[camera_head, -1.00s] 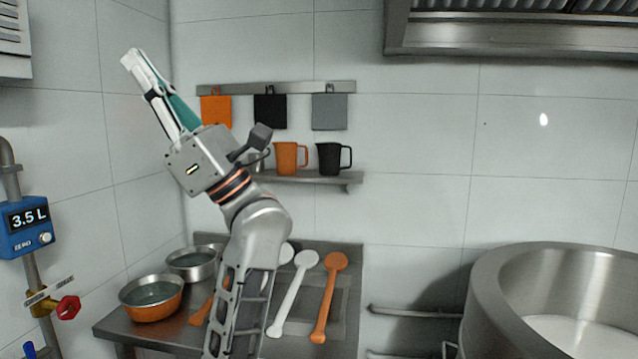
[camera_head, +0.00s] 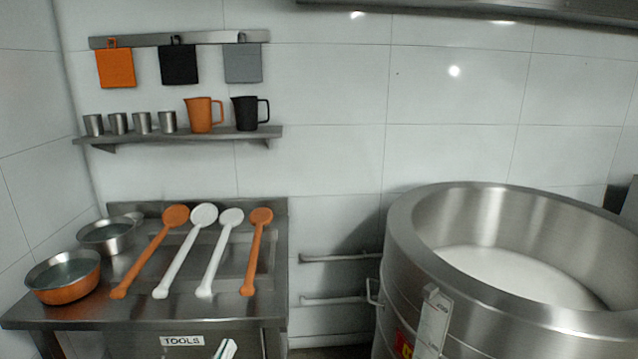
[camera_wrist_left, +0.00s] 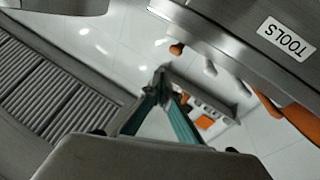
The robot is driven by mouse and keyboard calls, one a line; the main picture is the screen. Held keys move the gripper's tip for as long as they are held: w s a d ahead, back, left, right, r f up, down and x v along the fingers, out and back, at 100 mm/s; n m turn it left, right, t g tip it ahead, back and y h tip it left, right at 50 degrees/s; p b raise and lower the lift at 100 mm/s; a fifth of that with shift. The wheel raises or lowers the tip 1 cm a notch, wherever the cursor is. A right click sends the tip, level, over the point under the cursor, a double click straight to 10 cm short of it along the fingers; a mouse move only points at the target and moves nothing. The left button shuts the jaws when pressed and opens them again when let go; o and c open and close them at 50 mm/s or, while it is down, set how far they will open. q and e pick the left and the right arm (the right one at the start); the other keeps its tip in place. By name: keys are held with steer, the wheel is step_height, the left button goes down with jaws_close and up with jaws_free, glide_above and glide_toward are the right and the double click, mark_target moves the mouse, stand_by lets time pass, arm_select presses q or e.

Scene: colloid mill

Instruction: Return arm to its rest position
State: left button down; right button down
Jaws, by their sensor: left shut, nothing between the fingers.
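The rest of the left arm is outside the head view. My right gripper is not in view.
Two bowls and several orange and white paddles (camera_head: 191,250) lie on the table. A wall shelf (camera_head: 190,135) holds cups and two jugs. A large steel kettle (camera_head: 408,262) stands at the right. A pipe rail (camera_head: 340,257) is between table and kettle.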

arm_select(q)
steer(key=s+a+f+m+g+y, duration=0.1)
steer(key=s+f+m+g, duration=0.3)
steer(key=s+f, duration=1.6)
step_height(320, 180, down, 4)
steer(key=g, duration=0.4)
steer(key=shift+s+m, duration=0.25)
steer(key=shift+m, duration=0.15)
steer(key=shift+f, duration=0.1)
